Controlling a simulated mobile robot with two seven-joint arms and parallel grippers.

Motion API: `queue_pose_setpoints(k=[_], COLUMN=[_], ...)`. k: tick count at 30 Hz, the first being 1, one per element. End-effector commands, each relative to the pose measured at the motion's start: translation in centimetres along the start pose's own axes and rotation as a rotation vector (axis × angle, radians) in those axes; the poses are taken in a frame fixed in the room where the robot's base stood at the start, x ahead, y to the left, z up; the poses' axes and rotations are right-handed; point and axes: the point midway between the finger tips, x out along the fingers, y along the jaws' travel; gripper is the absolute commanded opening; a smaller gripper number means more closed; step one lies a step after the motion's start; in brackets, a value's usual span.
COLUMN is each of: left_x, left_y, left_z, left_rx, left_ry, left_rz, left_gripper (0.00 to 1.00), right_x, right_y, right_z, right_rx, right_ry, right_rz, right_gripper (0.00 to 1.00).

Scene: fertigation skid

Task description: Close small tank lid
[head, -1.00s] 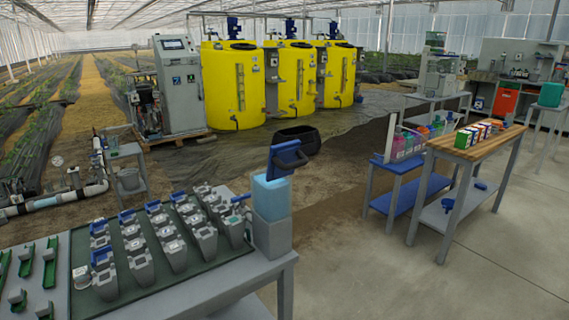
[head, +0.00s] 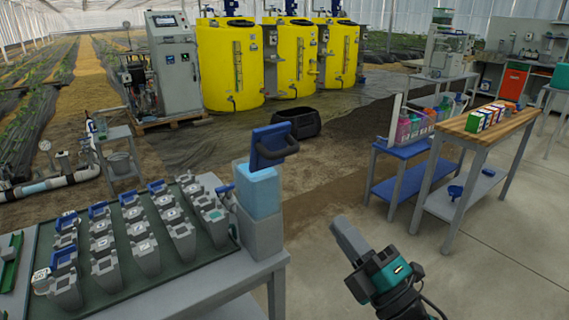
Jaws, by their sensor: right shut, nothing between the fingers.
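The small tank (head: 259,194) is a translucent light-blue box on a grey block at the right end of the grey bench. Its blue lid (head: 270,145) stands open, raised upright above the tank, with a dark handle (head: 281,152) on its right side. My right gripper (head: 341,228) is at the lower middle of the head view, right of the tank and lower than the lid, apart from both. Its fingers are together and hold nothing. My left gripper is out of the picture.
Grey valves with blue handles (head: 137,228) stand in rows on a dark green mat left of the tank. A blue-shelved bench (head: 400,155) and a wooden-topped bench (head: 470,135) stand at the right. A black tub (head: 297,122) lies beyond. Open floor lies between the benches.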

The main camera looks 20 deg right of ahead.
Motion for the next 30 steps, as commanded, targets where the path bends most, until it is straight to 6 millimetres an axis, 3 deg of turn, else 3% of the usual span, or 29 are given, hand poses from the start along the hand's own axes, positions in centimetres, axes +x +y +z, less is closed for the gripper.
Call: queue_pose_setpoints(k=[8,21,30], left_x=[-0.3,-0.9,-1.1], left_y=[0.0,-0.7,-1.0], left_z=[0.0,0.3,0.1], left_rx=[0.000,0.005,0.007], left_ry=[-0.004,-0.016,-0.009], left_rz=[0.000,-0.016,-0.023], left_gripper=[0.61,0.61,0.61], right_x=[2.3,10.5,13.8], right_y=[0.7,0.9,0.7], right_z=[-0.2,-0.2,-0.3], right_rx=[-0.039,-0.036,-0.034], right_ry=[0.018,0.016,0.014], right_rz=[0.022,0.021,0.017], right_gripper=[0.00,0.00,0.00])
